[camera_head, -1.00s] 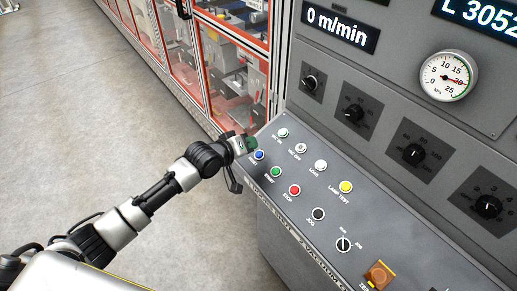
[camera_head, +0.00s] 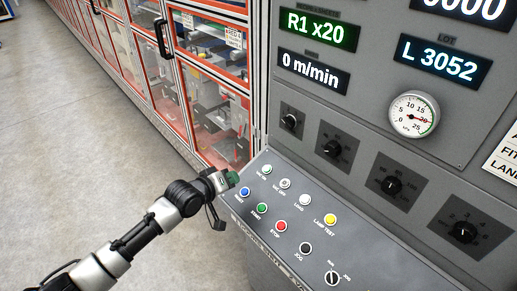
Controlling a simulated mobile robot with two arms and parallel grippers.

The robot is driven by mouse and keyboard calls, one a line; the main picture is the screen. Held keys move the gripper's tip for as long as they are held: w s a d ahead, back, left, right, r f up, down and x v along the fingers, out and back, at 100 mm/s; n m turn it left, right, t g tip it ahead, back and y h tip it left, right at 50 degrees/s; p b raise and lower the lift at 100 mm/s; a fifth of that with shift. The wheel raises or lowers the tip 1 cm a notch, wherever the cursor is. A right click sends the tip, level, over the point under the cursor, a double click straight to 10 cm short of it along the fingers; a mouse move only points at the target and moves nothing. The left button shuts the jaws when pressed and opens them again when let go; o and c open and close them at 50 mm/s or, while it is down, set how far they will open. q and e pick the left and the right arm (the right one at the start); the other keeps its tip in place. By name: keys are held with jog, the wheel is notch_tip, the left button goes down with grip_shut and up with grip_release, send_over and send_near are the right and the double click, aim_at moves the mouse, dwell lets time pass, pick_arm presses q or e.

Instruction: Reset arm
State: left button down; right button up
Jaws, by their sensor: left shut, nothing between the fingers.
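My left gripper (camera_head: 230,179) is at the left edge of the sloped button panel (camera_head: 352,246), just above and beside the blue button (camera_head: 244,192). It is shut and holds nothing; its tips look green. I cannot tell whether it touches the panel. The panel also carries a green button (camera_head: 262,208), a red STOP button (camera_head: 280,226), a yellow LAMP TEST button (camera_head: 330,219) and several white and dark ones. My right gripper is not in view.
The upright console has dark knobs (camera_head: 391,186), a pressure gauge (camera_head: 413,115) and displays, one reading L 3052 (camera_head: 439,61). Red-framed glass doors (camera_head: 205,95) with a black handle (camera_head: 162,37) stand behind. Open grey floor (camera_head: 75,150) lies at the left.

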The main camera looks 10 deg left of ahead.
pick_arm(q)
jog(key=s+d+f+m+g+y, duration=0.1)
jog(key=s+d+f+m+g, duration=0.15)
jog(key=s, duration=0.55)
jog(key=s+d+f+m+g+y, duration=0.1)
jog(key=s+d+f+m, duration=0.15)
jog(key=s, duration=0.55)
jog(key=s+a+m+g+y, duration=0.1)
jog(key=s+a+g+y, duration=0.2)
jog(key=s, duration=0.6)
jog(key=s+a+g+y, duration=0.1)
jog(key=s+a+g, duration=0.1)
jog(key=s+a, duration=0.5)
notch_tip(320, 180, down, 28)
jog(key=s+d+g+b, duration=0.1)
jog(key=s+d+b, duration=0.1)
jog(key=d+b, duration=0.15)
jog(key=s+a+f+b, duration=0.2)
jog(key=s+f, duration=0.6)
jog(key=f, duration=0.3)
jog(key=s+a+f+g+b, duration=0.1)
jog(key=s+f+b, duration=0.2)
jog(key=s+f, duration=0.6)
notch_tip(320, 180, down, 2)
jog(key=shift+a+f+m+y, duration=0.2)
jog(key=shift+a+m+y, duration=0.1)
jog(key=shift+a, duration=0.1)
